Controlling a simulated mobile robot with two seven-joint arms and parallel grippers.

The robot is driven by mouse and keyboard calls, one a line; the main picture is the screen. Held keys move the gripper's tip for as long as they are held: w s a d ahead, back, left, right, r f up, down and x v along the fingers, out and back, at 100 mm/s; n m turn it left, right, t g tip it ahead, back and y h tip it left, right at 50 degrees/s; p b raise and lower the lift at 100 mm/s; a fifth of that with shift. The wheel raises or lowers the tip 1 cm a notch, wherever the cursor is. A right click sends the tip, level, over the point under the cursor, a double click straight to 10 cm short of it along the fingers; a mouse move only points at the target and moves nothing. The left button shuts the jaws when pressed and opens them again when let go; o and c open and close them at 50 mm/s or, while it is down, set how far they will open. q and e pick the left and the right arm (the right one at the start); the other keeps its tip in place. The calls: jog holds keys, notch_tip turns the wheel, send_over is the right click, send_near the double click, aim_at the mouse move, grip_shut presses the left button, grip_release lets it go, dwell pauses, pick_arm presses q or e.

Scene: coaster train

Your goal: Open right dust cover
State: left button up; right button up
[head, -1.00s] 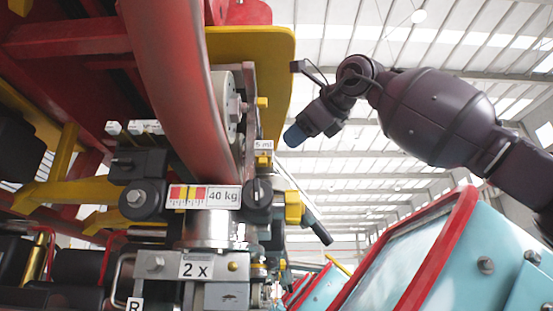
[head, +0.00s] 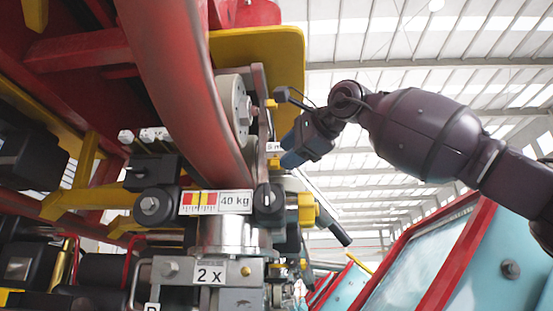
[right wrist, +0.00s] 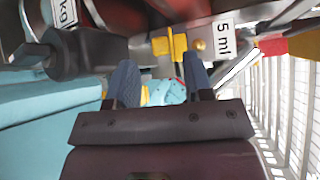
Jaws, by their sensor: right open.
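My right gripper (head: 291,158) is open and empty in the head view, its blue fingertips close to the 5 ml label at the right side of the wheel assembly. In the right wrist view my right gripper (right wrist: 160,62) has its two blue fingers apart. A small yellow part (right wrist: 170,45) beside a brass fitting and the 5 ml label (right wrist: 223,39) lies beyond the fingertips. A black round cap (head: 270,198) sits right of the 40 kg label, with a yellow block (head: 306,209) beside it. I cannot tell which part is the right dust cover. My left gripper is out of view.
A thick red rail (head: 185,80) and a yellow plate (head: 285,50) stand above and left. A dark bar (head: 328,215) slants out below the gripper. Teal panels with red edges (head: 435,260) stand at the lower right. The hall behind is open.

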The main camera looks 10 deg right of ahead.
aim_at(276, 165)
jog(key=x, duration=0.3)
jog(key=shift+w+p, duration=0.25)
jog(key=shift+p, duration=0.15)
jog(key=shift+w+a+f, duration=0.15)
jog(key=shift+w+a, duration=0.15)
jog(key=shift+w, duration=0.15)
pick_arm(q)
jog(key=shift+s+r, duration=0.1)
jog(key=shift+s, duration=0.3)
pick_arm(e)
jog(key=shift+c, duration=0.5)
